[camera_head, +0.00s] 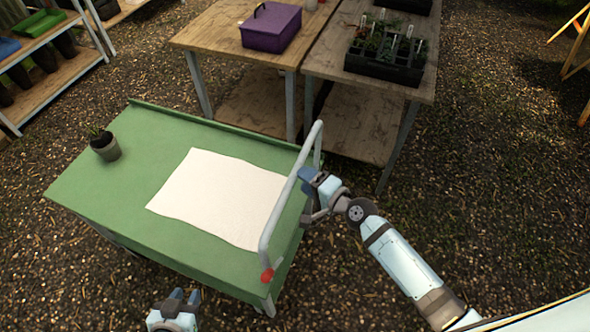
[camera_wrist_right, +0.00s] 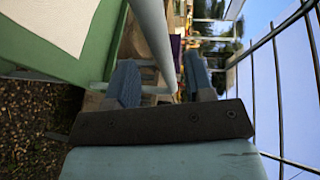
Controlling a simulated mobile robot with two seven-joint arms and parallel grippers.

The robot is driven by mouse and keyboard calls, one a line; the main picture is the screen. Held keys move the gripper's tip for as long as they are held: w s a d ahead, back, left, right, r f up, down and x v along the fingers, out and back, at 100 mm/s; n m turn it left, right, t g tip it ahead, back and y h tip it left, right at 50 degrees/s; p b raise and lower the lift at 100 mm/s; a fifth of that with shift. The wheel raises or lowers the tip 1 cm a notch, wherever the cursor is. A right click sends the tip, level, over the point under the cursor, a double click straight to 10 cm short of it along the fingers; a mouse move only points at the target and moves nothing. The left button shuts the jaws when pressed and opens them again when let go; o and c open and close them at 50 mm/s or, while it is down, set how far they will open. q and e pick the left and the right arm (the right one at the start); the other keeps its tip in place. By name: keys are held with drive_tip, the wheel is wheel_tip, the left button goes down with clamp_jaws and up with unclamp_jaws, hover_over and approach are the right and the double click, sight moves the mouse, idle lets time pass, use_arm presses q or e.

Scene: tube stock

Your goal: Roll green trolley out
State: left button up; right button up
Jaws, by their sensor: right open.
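The green trolley (camera_head: 140,180) stands on the gravel at the left centre of the head view, its flat top facing up. A pale grey push handle (camera_head: 284,204) with a red end cap rises along its right edge. My right gripper (camera_head: 311,196) is at the handle's right side. In the right wrist view its two fingers (camera_wrist_right: 160,80) are apart, and the handle bar (camera_wrist_right: 152,35) runs down into the gap between them; contact cannot be told. My left gripper (camera_head: 184,296) is low, in front of the trolley's near edge, with its fingers apart and empty.
A white sheet (camera_head: 215,195) and a small potted plant (camera_head: 105,146) are on the trolley top. Wooden tables with a purple box (camera_head: 271,27) and a black plant tray (camera_head: 385,55) stand close behind. A shelf (camera_head: 55,77) is at far left. Gravel at right is open.

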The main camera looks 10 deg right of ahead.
drive_tip(key=shift+x, duration=2.25)
drive_tip(key=shift+c, duration=0.2)
clamp_jaws()
